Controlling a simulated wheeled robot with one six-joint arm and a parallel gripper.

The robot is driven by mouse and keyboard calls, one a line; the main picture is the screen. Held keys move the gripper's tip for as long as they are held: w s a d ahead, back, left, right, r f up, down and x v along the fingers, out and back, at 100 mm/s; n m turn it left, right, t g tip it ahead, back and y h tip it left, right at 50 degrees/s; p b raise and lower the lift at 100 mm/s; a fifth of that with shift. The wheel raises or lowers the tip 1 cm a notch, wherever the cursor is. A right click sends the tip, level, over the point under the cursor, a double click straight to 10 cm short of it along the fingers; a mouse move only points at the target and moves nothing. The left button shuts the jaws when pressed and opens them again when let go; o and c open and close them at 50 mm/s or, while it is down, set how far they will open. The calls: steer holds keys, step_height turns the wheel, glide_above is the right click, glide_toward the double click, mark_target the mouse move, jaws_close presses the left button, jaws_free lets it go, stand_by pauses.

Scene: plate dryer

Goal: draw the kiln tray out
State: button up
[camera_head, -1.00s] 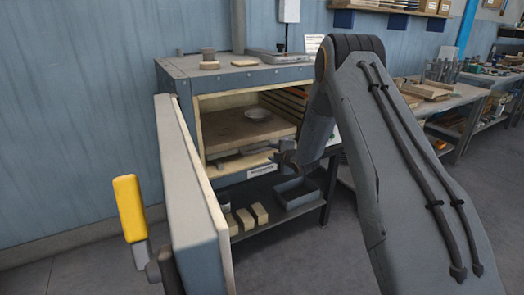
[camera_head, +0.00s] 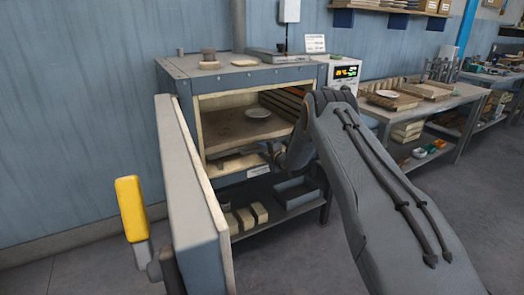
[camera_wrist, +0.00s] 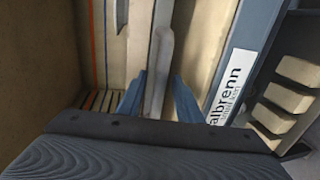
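The kiln tray (camera_head: 228,132) is a brown slab inside the open kiln chamber, with a small pale dish (camera_head: 258,113) on it. A grey handle bar (camera_head: 228,161) runs along its front edge. My gripper (camera_head: 266,152) is at the right part of that bar, in front of the chamber mouth. In the wrist view my gripper (camera_wrist: 158,95) has its two blue-grey fingers on either side of the pale bar (camera_wrist: 162,55). The fingers look open, with slight gaps beside the bar. My forearm hides the kiln's right front corner.
The kiln door (camera_head: 195,190) stands open at the left, with a yellow handle (camera_head: 131,208). Below the kiln, a shelf holds several pale blocks (camera_head: 245,218) and a dark bin (camera_head: 294,192). A workbench (camera_head: 440,105) stands at the right. Floor in front is clear.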

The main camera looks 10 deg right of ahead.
steer(key=shift+w, duration=0.1)
jaws_close()
